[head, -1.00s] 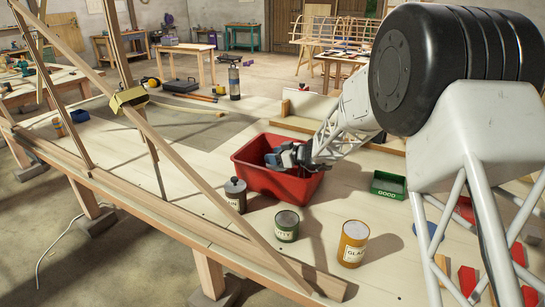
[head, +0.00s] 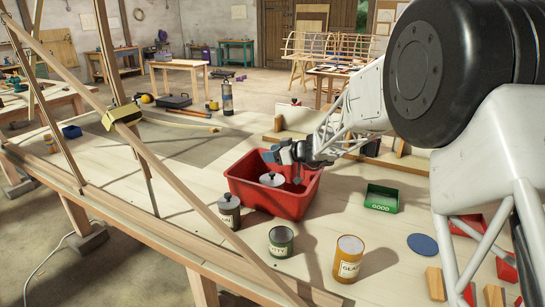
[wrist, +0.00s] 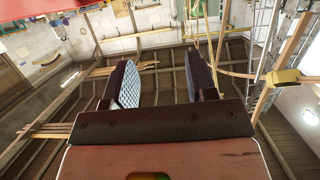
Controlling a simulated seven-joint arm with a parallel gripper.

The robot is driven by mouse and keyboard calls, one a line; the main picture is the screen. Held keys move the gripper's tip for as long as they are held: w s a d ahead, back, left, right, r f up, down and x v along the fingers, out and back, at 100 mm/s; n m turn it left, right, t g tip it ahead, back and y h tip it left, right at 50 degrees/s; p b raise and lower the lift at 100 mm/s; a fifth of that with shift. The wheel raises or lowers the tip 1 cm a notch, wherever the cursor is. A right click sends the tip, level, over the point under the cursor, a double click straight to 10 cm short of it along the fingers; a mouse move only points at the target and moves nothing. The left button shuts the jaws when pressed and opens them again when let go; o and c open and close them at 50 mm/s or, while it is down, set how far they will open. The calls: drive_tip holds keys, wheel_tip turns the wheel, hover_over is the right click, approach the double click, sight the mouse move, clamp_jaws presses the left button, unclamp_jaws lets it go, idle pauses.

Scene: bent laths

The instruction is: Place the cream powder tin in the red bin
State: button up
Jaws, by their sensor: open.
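The red bin (head: 245,191) stands on the pale bench in the middle of the head view. A tin with a pale knobbed lid (head: 271,180) is inside it; its sides are mostly hidden by the bin wall, so I cannot read its label or be sure of its body colour. My gripper (head: 272,156) is over the bin's far rim, apart from the tin. In the wrist view my gripper (wrist: 162,78) has its two fingers wide apart with nothing between them, facing the roof beams.
A grey lidded tin (head: 229,211), a green tin (head: 281,241) and a yellow tin (head: 348,259) stand in front of the bin. A green tray (head: 381,199) and a blue disc (head: 422,244) lie right. A slanting lath (head: 190,197) crosses the left side.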

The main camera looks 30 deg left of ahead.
idle(0.8)
drive_tip(key=s+d+r+m+h, duration=0.25)
drive_tip(key=s+d, duration=0.25)
drive_tip(key=d, duration=0.6)
drive_tip(key=s+d+r+m+h, duration=0.2)
drive_tip(key=s+d+r, duration=0.3)
drive_tip(key=d, duration=0.6)
drive_tip(key=s+d+r+m+h, duration=0.25)
drive_tip(key=s+d, duration=0.35)
drive_tip(key=d, duration=0.4)
drive_tip(key=s+d+f+m+h, duration=0.1)
drive_tip(key=s+d+m+h, duration=0.1)
drive_tip(key=s+d, duration=0.7)
drive_tip(key=s+d+f+m+t+h, duration=0.1)
drive_tip(key=s+d+m, duration=0.4)
drive_tip(key=s+d, duration=0.5)
drive_tip(key=s+d+f+m+t+h, duration=0.1)
drive_tip(key=s+d+f+m+h, duration=0.2)
drive_tip(key=s+d, duration=0.6)
drive_tip(key=shift+s+d+m+h, duration=0.25)
drive_tip(key=shift+d+m+h, duration=0.3)
drive_tip(key=shift+h, duration=0.35)
